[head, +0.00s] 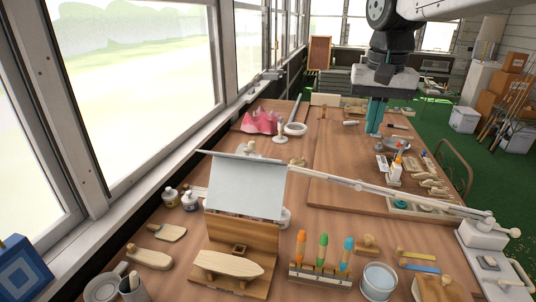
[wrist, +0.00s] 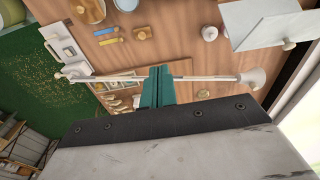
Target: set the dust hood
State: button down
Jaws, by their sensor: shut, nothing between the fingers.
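The dust hood (head: 245,187) appears as a pale, bluish-white panel, tilted, with a small knob at its top. It stands at the wooden stand (head: 250,235), above a wooden boat hull (head: 228,264). Whether it rests on the stand I cannot tell. The hood also shows at the upper right of the wrist view (wrist: 262,24), with its knob at its lower edge. My gripper (head: 375,128) has teal fingers. It is shut and empty above the far part of the bench, well behind and right of the hood. The fingers also show in the wrist view (wrist: 158,72).
A white jointed lamp arm (head: 395,192) stretches low across the bench from the right towards the hood. Windows line the left.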

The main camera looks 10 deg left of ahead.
jog(key=w+a+f, duration=0.4)
jog(key=w+a, duration=0.3)
jog(key=a, duration=0.5)
jog(key=w+a+f, duration=0.5)
jog(key=w+a, duration=0.2)
jog(key=a, duration=0.4)
notch_tip(320, 180, down, 8)
jog(key=s, duration=0.2)
jog(key=shift+s+a+r, duration=0.25)
jog(key=shift+s+r, duration=0.45)
jog(key=shift+s, duration=0.25)
